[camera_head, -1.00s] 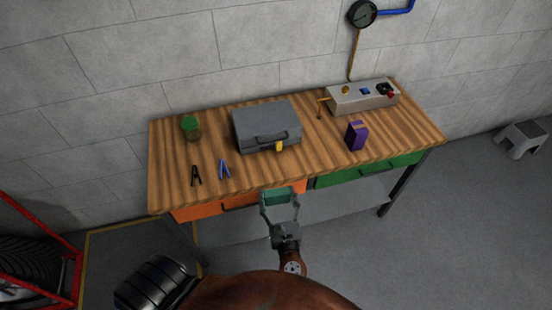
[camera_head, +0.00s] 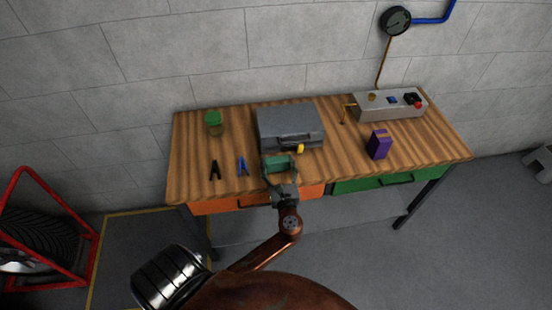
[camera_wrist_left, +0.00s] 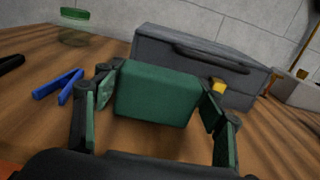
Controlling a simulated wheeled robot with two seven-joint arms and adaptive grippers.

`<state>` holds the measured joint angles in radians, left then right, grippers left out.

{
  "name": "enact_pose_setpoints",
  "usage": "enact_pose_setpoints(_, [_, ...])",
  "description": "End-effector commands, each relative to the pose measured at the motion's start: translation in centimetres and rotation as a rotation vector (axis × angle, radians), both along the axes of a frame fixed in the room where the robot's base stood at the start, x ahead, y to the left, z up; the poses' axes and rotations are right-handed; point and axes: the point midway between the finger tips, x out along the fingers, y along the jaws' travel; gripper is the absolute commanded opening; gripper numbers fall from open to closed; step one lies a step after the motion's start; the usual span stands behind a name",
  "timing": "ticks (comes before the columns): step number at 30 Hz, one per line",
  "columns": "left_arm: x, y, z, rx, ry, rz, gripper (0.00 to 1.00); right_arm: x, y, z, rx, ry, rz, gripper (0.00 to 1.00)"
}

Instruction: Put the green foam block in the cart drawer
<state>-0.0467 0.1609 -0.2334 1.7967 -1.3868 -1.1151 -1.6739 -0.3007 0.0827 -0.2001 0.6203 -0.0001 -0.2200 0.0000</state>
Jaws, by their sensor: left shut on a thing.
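The green foam block (camera_head: 278,163) is held in my left gripper (camera_head: 279,171), over the front part of the wooden bench, just in front of the grey case (camera_head: 290,125). In the left wrist view the block (camera_wrist_left: 157,95) sits between the two green-padded fingers, which are shut on its sides. Whether the block touches the bench top is hard to tell. An orange drawer (camera_head: 220,205) and a green drawer (camera_head: 365,184) sit under the bench top, and both look shut. I cannot make out a separate cart. My right gripper is not in view.
On the bench (camera_head: 330,165) are a green-lidded jar (camera_head: 213,123), a black clip (camera_head: 215,170), a blue clip (camera_head: 243,166), a purple box (camera_head: 379,145) and a grey control box (camera_head: 390,105). A red rack (camera_head: 87,255) with a tyre stands at left.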

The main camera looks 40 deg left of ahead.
Motion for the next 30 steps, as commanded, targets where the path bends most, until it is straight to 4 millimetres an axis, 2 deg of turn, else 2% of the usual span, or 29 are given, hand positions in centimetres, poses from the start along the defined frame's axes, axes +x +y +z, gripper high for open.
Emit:
enact_pose_setpoints(7, [2.4, 2.8, -0.2, 0.002, -0.001, 0.001, 0.48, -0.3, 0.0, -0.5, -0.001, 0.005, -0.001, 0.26])
enact_pose_setpoints(10, [2.2, 2.6, -1.6, 0.001, 0.003, 0.001, 0.48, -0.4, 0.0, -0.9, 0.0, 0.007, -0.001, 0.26])
enact_pose_setpoints(20, [2.1, 2.6, -1.7, 0.001, 0.001, 0.001, 0.48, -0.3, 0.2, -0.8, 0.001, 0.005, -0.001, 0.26])
enact_pose_setpoints(21, [2.2, 2.6, -1.8, 0.001, 0.001, 0.001, 0.65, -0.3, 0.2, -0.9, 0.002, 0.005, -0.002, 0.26])
enact_pose_setpoints(28, [2.1, 2.6, -1.7, 0.0, 0.0, 0.001, 0.81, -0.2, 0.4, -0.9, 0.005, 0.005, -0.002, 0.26])
enact_pose_setpoints(30, [2.1, 2.6, -1.7, 0.0, 0.0, 0.001, 0.82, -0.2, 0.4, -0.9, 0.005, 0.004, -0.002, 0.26])
